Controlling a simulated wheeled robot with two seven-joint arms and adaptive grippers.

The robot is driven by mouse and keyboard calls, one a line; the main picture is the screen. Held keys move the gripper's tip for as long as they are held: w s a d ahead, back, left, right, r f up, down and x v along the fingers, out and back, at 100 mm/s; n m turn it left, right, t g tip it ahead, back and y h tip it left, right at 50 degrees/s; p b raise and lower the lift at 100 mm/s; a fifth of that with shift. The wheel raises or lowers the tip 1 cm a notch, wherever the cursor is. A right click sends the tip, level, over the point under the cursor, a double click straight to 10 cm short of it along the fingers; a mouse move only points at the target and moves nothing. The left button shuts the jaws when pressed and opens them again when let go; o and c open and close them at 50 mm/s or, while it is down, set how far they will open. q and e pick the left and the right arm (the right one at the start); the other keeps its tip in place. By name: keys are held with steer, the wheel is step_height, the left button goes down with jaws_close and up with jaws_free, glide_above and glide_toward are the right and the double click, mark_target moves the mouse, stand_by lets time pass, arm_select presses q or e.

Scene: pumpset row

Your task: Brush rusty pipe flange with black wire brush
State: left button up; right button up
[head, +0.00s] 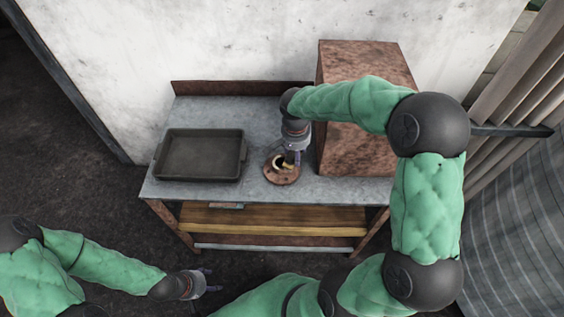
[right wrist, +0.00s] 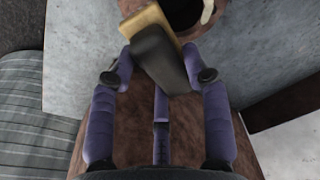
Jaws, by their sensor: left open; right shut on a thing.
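The rusty pipe flange (head: 270,175), a brown disc with a dark central hole, lies on the grey worktop. My right gripper (head: 292,157) is above it, shut on the black wire brush. In the right wrist view the brush (right wrist: 160,52) sits between the fingertips, with a dark handle and a tan block. The block overlaps the flange beside its dark hole; I cannot see bristles or tell whether they touch. My left gripper (head: 207,283) is open and empty, low in front of the bench.
A dark, empty tray (head: 200,171) stands on the left of the worktop (head: 258,125). A tall rusty box (head: 352,158) stands right of the flange, close to my right arm. A wooden shelf (head: 270,220) is below. The worktop between tray and flange is clear.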

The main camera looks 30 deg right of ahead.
steer(key=shift+w+a, duration=0.6)
steer(key=shift+w, duration=0.3)
steer(key=shift+w+a, duration=0.55)
steer(key=shift+w, duration=0.35)
steer(key=shift+w+a, duration=0.45)
steer(key=shift+w, duration=0.2)
steer(key=shift+w+a, duration=0.4)
steer(key=shift+w, duration=0.2)
steer(key=shift+s+d, duration=0.1)
steer(key=shift+s+d, duration=0.6)
steer(key=shift+s, duration=0.35)
steer(key=shift+s+d, duration=0.6)
steer(key=shift+s, duration=0.3)
steer(key=shift+s+d, duration=0.55)
steer(key=shift+s, duration=0.3)
steer(key=shift+s+d, duration=0.55)
steer(key=shift+s, duration=0.3)
